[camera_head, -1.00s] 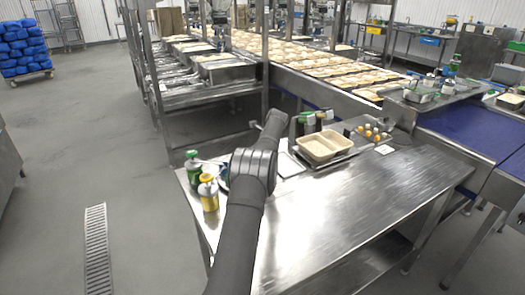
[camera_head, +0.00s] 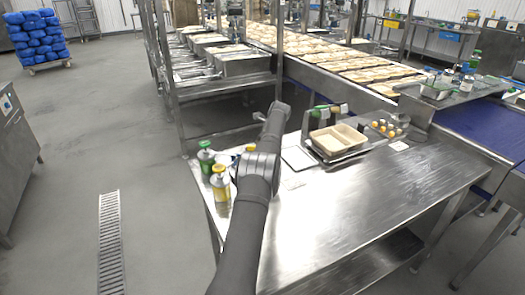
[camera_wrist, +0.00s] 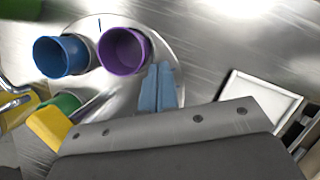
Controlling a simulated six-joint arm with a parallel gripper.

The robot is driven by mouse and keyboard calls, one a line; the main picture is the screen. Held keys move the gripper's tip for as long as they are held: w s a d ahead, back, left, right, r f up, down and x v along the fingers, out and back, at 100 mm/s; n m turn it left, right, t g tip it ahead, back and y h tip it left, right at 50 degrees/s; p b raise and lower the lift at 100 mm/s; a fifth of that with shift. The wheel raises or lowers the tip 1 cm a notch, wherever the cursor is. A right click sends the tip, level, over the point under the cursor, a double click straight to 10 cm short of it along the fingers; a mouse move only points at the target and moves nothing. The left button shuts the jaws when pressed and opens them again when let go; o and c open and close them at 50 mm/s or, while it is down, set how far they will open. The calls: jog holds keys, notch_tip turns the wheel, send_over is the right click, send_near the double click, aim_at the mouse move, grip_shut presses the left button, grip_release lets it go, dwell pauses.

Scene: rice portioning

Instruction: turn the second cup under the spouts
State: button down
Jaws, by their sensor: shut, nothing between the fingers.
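In the wrist view a blue cup (camera_wrist: 62,56) and a purple cup (camera_wrist: 123,50) stand side by side on a round metal disc (camera_wrist: 170,50) with a dark line at its far rim. My gripper (camera_wrist: 160,70) has its two blue fingers together and empty. The fingertips are just right of the purple cup, close to its wall; I cannot tell whether they touch it. In the head view my arm largely hides the cups and the gripper. I cannot clearly make out spouts in either view.
A green-capped bottle (camera_head: 206,158) and a yellow bottle (camera_head: 220,185) stand at the table's left edge. The front of the steel table (camera_head: 350,205) is clear.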

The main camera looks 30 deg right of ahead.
jog(key=shift+w+a+n, duration=0.2)
jog(key=shift+w+n, duration=0.1)
jog(key=shift+n, duration=0.2)
jog(key=shift+s, duration=0.1)
